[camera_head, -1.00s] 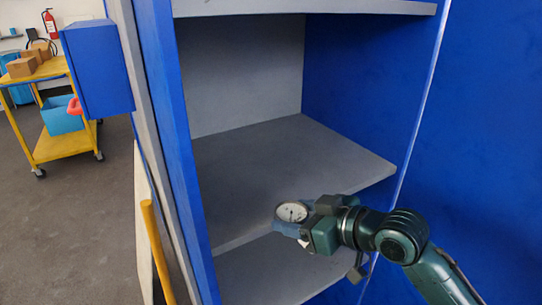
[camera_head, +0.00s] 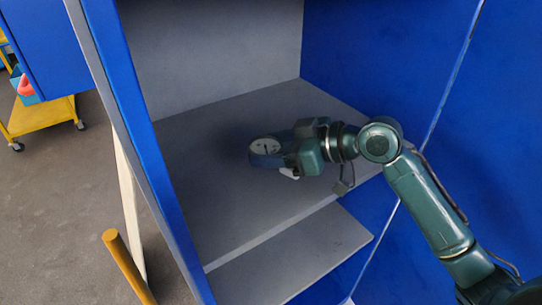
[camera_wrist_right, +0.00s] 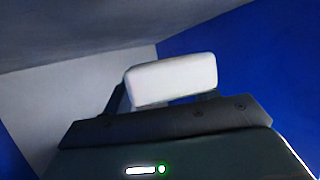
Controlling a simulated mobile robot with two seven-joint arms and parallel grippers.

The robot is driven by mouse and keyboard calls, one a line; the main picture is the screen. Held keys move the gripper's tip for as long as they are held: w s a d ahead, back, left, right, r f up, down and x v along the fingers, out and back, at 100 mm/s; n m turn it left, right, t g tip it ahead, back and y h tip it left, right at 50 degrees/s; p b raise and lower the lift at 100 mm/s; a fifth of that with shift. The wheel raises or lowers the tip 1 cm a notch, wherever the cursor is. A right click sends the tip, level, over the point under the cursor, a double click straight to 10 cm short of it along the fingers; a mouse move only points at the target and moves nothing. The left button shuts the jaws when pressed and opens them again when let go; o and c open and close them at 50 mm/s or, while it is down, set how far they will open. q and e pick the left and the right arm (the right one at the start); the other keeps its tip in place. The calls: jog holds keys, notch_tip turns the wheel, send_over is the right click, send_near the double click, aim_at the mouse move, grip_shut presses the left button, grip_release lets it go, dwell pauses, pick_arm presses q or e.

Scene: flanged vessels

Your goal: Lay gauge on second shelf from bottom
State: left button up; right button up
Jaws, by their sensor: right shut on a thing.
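The gauge (camera_head: 265,147) has a round pale dial facing up and a dark blue-grey body. My right gripper (camera_head: 283,150) is shut on it and holds it over a grey shelf (camera_head: 205,205) of the blue cabinet, inside the opening. I cannot tell whether the gauge touches the shelf. In the right wrist view a white rounded block (camera_wrist_right: 172,78) shows beyond the gripper's dark body, and the gauge's dial is not seen. My left gripper is not in view.
A lower grey shelf (camera_head: 290,262) lies below. The cabinet's blue left side (camera_head: 150,160) and blue right wall (camera_head: 385,60) bound the opening. The shelf around the gauge is bare. A yellow post (camera_head: 128,265) and a yellow cart (camera_head: 42,118) stand outside at left.

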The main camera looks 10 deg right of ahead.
aim_at(273, 181)
notch_tip(273, 181, down, 2)
notch_tip(273, 181, down, 3)
jog(key=shift+f, duration=0.45)
jog(key=shift+f, duration=0.15)
jog(key=o, duration=1.1)
jog(key=shift+o, duration=0.2)
